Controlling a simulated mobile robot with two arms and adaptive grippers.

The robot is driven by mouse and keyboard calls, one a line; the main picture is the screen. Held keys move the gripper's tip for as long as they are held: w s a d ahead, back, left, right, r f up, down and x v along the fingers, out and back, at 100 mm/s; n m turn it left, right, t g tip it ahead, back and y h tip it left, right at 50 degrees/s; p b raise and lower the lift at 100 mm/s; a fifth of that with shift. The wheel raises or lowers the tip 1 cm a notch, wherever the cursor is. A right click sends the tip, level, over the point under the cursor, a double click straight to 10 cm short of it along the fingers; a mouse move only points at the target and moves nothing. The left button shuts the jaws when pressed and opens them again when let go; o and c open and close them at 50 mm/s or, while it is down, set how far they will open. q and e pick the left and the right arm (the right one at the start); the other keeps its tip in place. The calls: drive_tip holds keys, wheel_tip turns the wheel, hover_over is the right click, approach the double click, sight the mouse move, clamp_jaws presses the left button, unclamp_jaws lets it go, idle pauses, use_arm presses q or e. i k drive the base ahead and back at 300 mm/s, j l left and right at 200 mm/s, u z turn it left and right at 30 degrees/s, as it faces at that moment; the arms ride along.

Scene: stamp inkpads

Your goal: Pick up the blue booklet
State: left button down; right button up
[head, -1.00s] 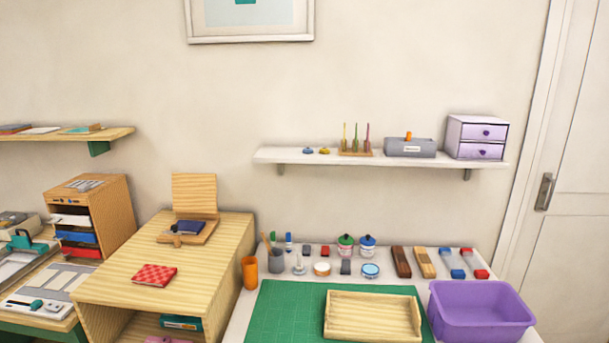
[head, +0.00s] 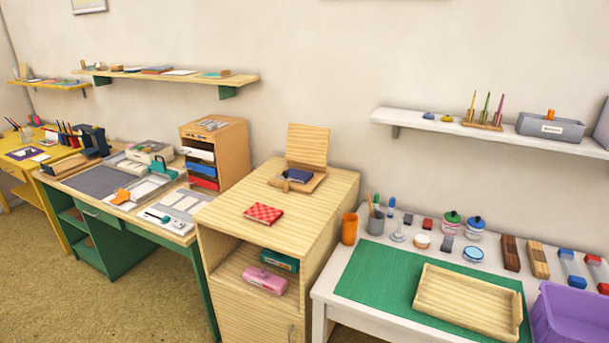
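A dark blue, flat, booklet-like item (head: 301,175) lies on a wooden stand (head: 313,185) on top of the wooden cabinet (head: 335,205). The stand has an upright wooden back panel (head: 308,145). A small brownish piece sits at the left side of the blue item. It is too small to tell for sure that this is the blue booklet. A red checkered booklet (head: 263,214) lies flat nearer the front of the same cabinet top. Neither of my grippers is in view.
A green desk (head: 110,225) stands left of the cabinet, with a wooden paper sorter (head: 228,150) on it. A white table (head: 320,296) with a green mat (head: 375,285), wooden tray (head: 425,316) and purple bin (head: 570,318) stands right. Floor (head: 150,310) is open at the lower left.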

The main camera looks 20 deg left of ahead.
sight(298, 176)
drive_tip(key=i+j+u, duration=0.3)
drive_tip(key=i+j, duration=0.55)
drive_tip(key=j, duration=0.1)
